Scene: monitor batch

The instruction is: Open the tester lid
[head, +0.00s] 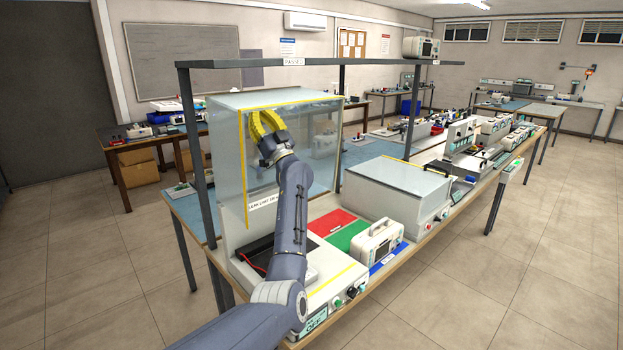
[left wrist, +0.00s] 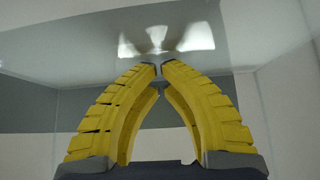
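The near tester (head: 330,290) stands on the front of the bench, with a white base and a dark bay. Its clear lid (head: 310,120), edged in yellow, stands raised up over the back of the base, so the tester looks open. My left gripper (head: 264,116) is at the lid's upper left part, its yellow fingers in front of the clear panel. In the left wrist view the fingertips (left wrist: 158,69) meet with nothing between them, close to a glassy surface. I cannot tell whether they touch the lid. My right gripper is not in view.
A second tester (head: 397,192) with its lid down stands farther right along the bench. A white monitor (head: 376,243) stands between them, beside red (head: 331,222) and green (head: 345,236) mats. A grey shelf (head: 300,63) on posts runs above the bench.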

